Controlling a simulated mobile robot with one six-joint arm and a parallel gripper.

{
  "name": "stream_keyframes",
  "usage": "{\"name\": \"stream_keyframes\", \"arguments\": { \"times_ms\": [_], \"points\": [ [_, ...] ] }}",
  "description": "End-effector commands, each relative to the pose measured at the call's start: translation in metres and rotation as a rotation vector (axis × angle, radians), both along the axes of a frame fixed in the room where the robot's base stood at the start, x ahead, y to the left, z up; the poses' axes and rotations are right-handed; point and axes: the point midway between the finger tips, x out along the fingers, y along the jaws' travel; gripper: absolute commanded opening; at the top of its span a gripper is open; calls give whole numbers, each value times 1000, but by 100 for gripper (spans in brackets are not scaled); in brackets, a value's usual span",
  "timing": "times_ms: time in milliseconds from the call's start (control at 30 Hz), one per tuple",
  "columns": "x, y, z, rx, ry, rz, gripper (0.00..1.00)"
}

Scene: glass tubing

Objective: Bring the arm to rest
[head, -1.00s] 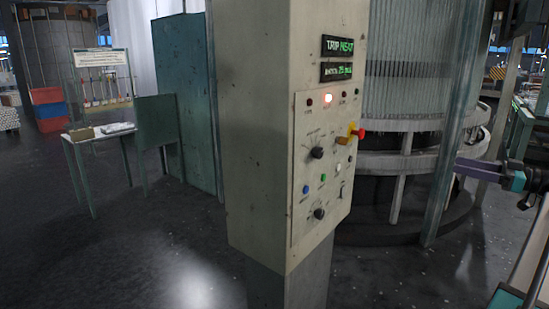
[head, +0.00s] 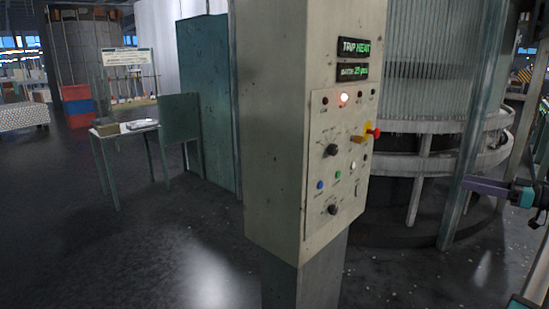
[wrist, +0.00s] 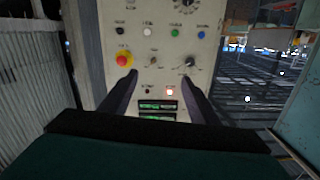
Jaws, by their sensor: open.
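My gripper shows at the right edge of the head view (head: 466,183) with purple-grey fingers, beside the control cabinet and in front of the round machine. In the wrist view my gripper (wrist: 158,78) is open, its two dark fingers apart with nothing between them. The control panel (head: 322,200) of the beige cabinet lies beyond the fingers and appears upside down in the wrist view (wrist: 158,82). It carries a red-and-yellow button (wrist: 124,60), knobs, coloured buttons and a lit red lamp (head: 344,98).
The round machine with vertical glass tubes (head: 430,80) stands behind the cabinet (head: 282,130). A small green table (head: 108,131) and a teal cabinet (head: 206,100) stand at left. The dark floor (head: 130,250) at front left is clear.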

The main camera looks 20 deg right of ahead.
Motion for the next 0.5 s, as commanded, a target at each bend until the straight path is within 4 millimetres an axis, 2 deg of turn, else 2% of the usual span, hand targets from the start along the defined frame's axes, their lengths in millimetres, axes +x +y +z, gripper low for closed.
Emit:
{"name": "stream_keyframes", "arguments": {
  "times_ms": [267, 500],
  "points": [
    [39, 34, -60, 72, 121, 19, 56],
    [86, 91, -150, 161, 316, 41, 56]
  ]
}}
